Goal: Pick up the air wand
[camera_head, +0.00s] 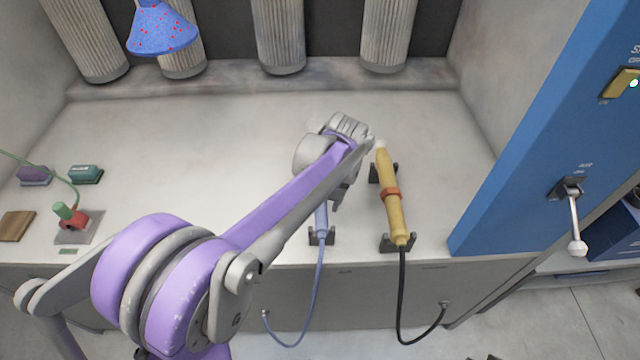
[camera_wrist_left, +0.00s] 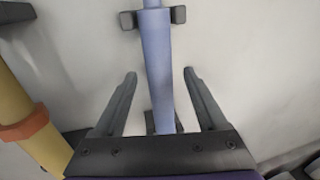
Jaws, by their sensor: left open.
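A slim blue wand (camera_head: 321,218) lies on dark cradles on the bench, mostly hidden under my left arm in the head view. A blue hose runs from its near end. My left gripper (camera_head: 337,190) is above it, open. In the left wrist view, the blue wand (camera_wrist_left: 156,60) lies between the two spread fingers (camera_wrist_left: 160,76), with a gap on each side. A thicker yellow wand (camera_head: 391,211) with a red-brown band and black hose rests to the right. Its side also shows in the left wrist view (camera_wrist_left: 22,100). I cannot tell which wand is the air wand.
A blue panel (camera_head: 520,150) with a lever (camera_head: 574,220) stands at the right. Ribbed ducts (camera_head: 280,35) and a blue speckled hood (camera_head: 160,30) hang at the back. Small blocks (camera_head: 86,174) and a red-green item (camera_head: 72,218) lie at the left. The bench middle is clear.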

